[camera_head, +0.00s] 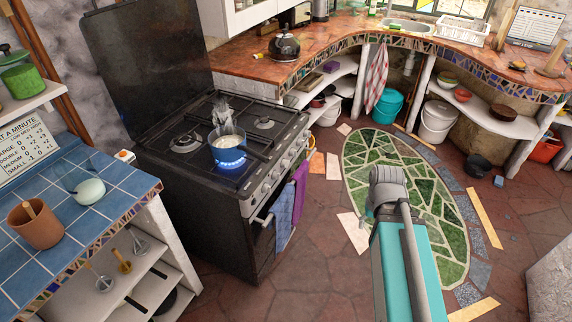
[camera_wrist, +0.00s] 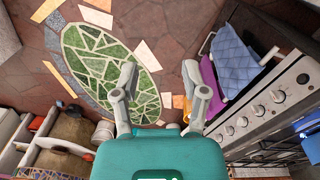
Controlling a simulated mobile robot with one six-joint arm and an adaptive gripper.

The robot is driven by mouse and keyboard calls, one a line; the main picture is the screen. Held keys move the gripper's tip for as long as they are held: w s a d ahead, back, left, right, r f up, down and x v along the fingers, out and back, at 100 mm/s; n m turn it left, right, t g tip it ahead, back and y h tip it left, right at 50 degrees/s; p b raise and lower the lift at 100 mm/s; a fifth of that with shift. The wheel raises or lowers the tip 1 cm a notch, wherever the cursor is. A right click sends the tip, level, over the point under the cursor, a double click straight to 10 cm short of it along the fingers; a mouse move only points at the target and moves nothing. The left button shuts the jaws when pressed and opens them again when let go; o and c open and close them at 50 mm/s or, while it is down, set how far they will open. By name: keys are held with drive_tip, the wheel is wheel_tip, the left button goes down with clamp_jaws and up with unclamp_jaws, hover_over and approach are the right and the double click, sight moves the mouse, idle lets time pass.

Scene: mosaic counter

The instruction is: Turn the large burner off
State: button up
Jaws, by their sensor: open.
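The black stove (camera_head: 235,180) stands left of centre in the head view. A pot (camera_head: 228,145) sits on its front middle part, with a blue flame (camera_head: 230,164) under it and steam above. A row of several round knobs (camera_head: 276,178) runs along the stove's front panel. The knobs (camera_wrist: 259,110) also show on the silver panel at the right of the wrist view. Which knob belongs to the large burner cannot be told. My gripper (camera_wrist: 161,88) is open and empty, its two fingers apart over the floor, left of the knob panel and not touching it.
Blue and purple towels (camera_head: 284,215) hang on the oven handle, also seen near the panel in the wrist view (camera_wrist: 235,62). The blue-tiled counter (camera_head: 80,215) adjoins the stove at left. Open floor with a green mosaic oval (camera_head: 385,160) lies in front of the stove.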

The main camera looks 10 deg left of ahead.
drive_tip(key=shift+w+a, duration=0.1)
drive_tip(key=shift+a, duration=0.15)
drive_tip(key=o, duration=0.3)
drive_tip(key=shift+a+f, duration=0.1)
drive_tip(key=shift+o, duration=0.6)
drive_tip(key=shift+w+a+f, duration=0.1)
drive_tip(key=shift+w+f, duration=0.05)
drive_tip(key=shift+w, duration=0.05)
drive_tip(key=w+a+f+n+t+y+b, duration=0.1)
drive_tip(key=w+a+f+n+y+b, duration=0.4)
drive_tip(key=w+b, duration=0.35)
drive_tip(key=w+a+f+n+t+y+b, duration=0.1)
drive_tip(key=w+a+f+n+y+b, duration=0.25)
drive_tip(key=w+a+f+b, duration=0.45)
drive_tip(key=w+a+f+n+t+y+b, duration=0.1)
drive_tip(key=w+n+y+b, duration=0.3)
drive_tip(key=w+b, duration=0.5)
drive_tip(key=w+a+f+n+t+y+b, duration=0.1)
drive_tip(key=w+f+n+t+y+b, duration=0.2)
drive_tip(key=w+b, duration=0.6)
drive_tip(key=shift+w+a+n+t+y+b, duration=0.15)
drive_tip(key=shift+a+n+t+y+b, duration=0.2)
drive_tip(key=shift+n+t+y+b, duration=0.35)
